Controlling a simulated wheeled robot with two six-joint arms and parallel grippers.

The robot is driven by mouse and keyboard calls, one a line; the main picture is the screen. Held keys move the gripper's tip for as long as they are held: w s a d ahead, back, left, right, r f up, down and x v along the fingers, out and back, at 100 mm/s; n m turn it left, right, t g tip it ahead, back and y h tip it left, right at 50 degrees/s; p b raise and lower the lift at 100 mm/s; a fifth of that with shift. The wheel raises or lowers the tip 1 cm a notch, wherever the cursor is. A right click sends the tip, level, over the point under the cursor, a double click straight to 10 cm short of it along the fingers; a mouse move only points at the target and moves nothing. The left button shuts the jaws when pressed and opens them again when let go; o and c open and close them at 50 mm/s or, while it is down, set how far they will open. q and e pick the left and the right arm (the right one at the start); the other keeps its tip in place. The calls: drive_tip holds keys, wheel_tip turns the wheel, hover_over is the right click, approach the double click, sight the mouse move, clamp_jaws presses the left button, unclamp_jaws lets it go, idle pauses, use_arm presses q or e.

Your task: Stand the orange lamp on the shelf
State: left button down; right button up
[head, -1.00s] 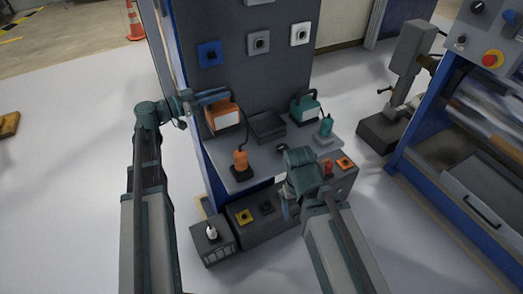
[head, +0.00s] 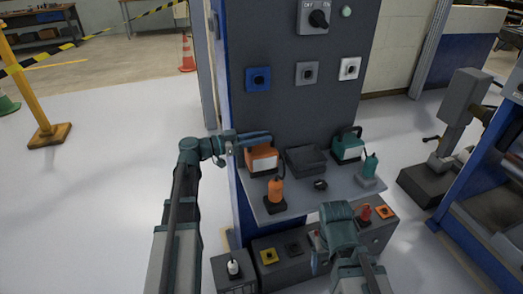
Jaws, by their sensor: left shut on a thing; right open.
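The orange lamp (head: 262,159), a boxy body with a pale front panel, is upright at the back left of the grey shelf (head: 310,197). My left gripper (head: 257,138) is shut on the top of the lamp, at its handle. I cannot tell whether the lamp's base touches the shelf. An orange bottle-shaped piece (head: 275,191) stands on a dark base at the shelf's front left. My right gripper (head: 317,247) is open and empty below the shelf's front edge, with its fingertips partly hidden.
A teal lamp (head: 348,148), a teal bottle-shaped piece (head: 370,166) and a black tray (head: 306,160) are on the shelf. Sockets (head: 258,79) are on the panel behind. Low grey boxes (head: 283,251) with coloured sockets stand below. A blue-framed machine stands at right.

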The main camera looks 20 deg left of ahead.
sight(252, 148)
use_arm(q)
drive_tip(key=shift+f+b, duration=1.65)
drive_tip(key=shift+f, duration=0.1)
drive_tip(key=shift+f, duration=0.2)
drive_tip(key=c, duration=0.8)
unclamp_jaws()
drive_tip(key=shift+o, duration=0.2)
drive_tip(key=shift+r, duration=0.15)
drive_tip(key=shift+a+r, duration=0.1)
drive_tip(key=v, duration=1.1)
drive_tip(key=shift+s+a, duration=0.25)
drive_tip(key=shift+s, duration=0.1)
drive_tip(key=shift+a, duration=0.1)
